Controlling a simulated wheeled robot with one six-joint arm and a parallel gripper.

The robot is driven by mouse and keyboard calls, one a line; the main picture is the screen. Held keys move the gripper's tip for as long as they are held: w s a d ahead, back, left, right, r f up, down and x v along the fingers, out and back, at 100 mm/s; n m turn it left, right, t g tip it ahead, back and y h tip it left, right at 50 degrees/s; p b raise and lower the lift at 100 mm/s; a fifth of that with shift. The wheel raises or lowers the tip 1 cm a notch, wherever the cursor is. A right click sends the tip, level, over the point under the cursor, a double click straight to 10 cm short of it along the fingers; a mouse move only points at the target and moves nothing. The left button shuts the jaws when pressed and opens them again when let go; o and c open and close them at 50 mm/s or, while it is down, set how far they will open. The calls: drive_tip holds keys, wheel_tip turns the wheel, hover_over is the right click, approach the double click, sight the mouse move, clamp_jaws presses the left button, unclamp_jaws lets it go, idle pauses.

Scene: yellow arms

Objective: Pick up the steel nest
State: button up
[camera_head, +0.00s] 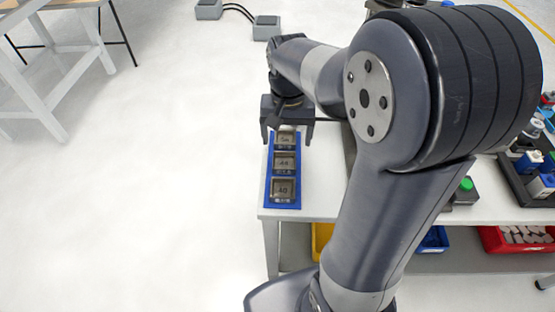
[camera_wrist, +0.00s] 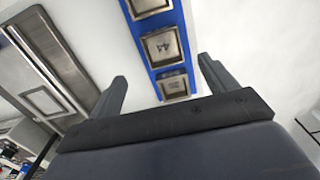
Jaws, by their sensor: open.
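Three square steel nests sit in a row in a blue rack (camera_head: 270,195) on the white table. The near nest (camera_head: 284,189) looks marked 40, the middle nest (camera_head: 284,162) 44; the far nest (camera_head: 286,140) has a mark too small to read surely. My gripper (camera_head: 287,137) is open and points down around the far nest, one finger on each side. In the wrist view, my open fingers (camera_wrist: 163,74) flank the rack (camera_wrist: 155,75), with the lowest nest (camera_wrist: 175,86) between them and the 44 nest (camera_wrist: 162,46) above. Contact cannot be told.
A steel fixture (camera_wrist: 45,65) lies beside the rack. On the table's right are a black tray (camera_head: 517,182) of small parts and a green-topped block (camera_head: 464,190). Blue and red bins (camera_head: 518,240) stand on the lower shelf. Left of the table (camera_head: 275,213) is open floor.

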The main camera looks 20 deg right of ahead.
sight(284, 164)
wheel_tip(284, 164, down, 8)
drive_tip(key=shift+w+a+r, duration=0.1)
drive_tip(key=shift+w+a, duration=0.05)
idle(0.3)
drive_tip(key=c, duration=1.3)
